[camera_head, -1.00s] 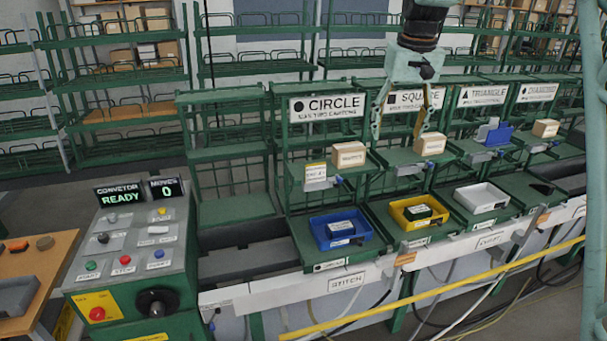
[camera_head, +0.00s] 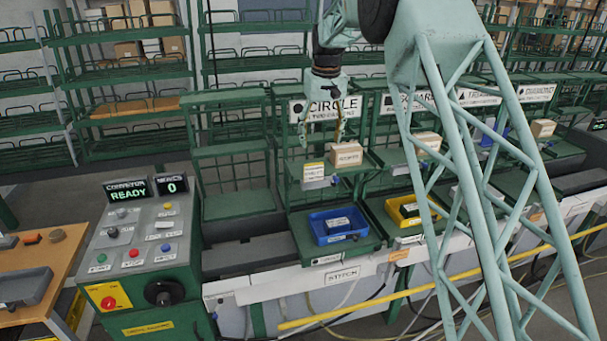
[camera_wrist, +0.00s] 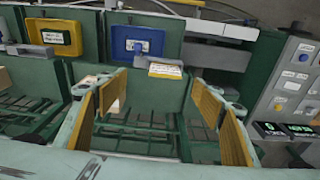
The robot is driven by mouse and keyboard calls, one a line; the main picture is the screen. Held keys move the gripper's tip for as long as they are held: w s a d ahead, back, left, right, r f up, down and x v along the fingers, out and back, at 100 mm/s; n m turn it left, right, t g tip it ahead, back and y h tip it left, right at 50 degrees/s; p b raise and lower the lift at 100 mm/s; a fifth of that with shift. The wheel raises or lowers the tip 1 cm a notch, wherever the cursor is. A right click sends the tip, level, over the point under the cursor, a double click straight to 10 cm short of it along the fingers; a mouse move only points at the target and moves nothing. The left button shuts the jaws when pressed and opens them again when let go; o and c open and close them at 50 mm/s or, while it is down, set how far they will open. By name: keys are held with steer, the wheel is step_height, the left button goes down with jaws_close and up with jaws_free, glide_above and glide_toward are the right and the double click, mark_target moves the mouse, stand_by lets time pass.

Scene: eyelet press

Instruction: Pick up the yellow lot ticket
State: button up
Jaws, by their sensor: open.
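The lot ticket (camera_head: 314,171), a small white card with a yellow top strip, stands at the front left of the circle station's upper shelf. In the wrist view the ticket (camera_wrist: 165,71) shows white print and a yellow edge, beyond and between my fingertips. My gripper (camera_head: 322,130) hangs open and empty in front of the CIRCLE sign, above the ticket and apart from it. In the wrist view my gripper (camera_wrist: 160,100) has its yellow-padded fingers spread wide.
A cardboard box (camera_head: 346,154) sits just right of the ticket on the same shelf. Below is a blue tray (camera_head: 347,238) with a labelled item; a yellow tray (camera_head: 429,222) is to its right. The control panel (camera_head: 140,240) stands at left.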

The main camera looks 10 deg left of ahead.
mark_target(314, 164)
steer(key=shift+w+a+f, duration=0.15)
steer(key=shift+a+f, duration=0.1)
steer(key=shift+a, duration=0.25)
steer(key=shift+w+a+f, duration=0.1)
steer(key=shift+a+f, duration=0.1)
steer(key=shift+a, duration=0.25)
steer(key=shift+f, duration=0.1)
steer(key=shift+w+a+f+p, duration=0.1)
steer(key=shift+w+f+p, duration=0.1)
steer(key=shift+f, duration=1.2)
steer(key=shift+w+a+f+p, duration=0.1)
steer(key=shift+w+f+p, duration=0.1)
steer(key=shift+f, duration=1.15)
steer(key=shift+w+f+p, duration=0.1)
steer(key=shift+f+p, duration=0.1)
steer(key=shift+f, duration=1.2)
steer(key=shift+f, duration=0.1)
steer(key=shift+w+a+f+p, duration=0.15)
steer(key=shift+f+p, duration=0.1)
steer(key=shift+f, duration=0.55)
steer(key=shift+w+d+f+p, duration=0.1)
steer(key=shift+f+p, duration=0.1)
steer(key=shift+f, duration=0.65)
steer(key=shift+w+a+f+p, duration=0.15)
steer(key=shift+f+p, duration=0.1)
steer(key=shift+f, duration=0.55)
steer(key=shift+d, duration=0.1)
steer(key=c, duration=0.8)
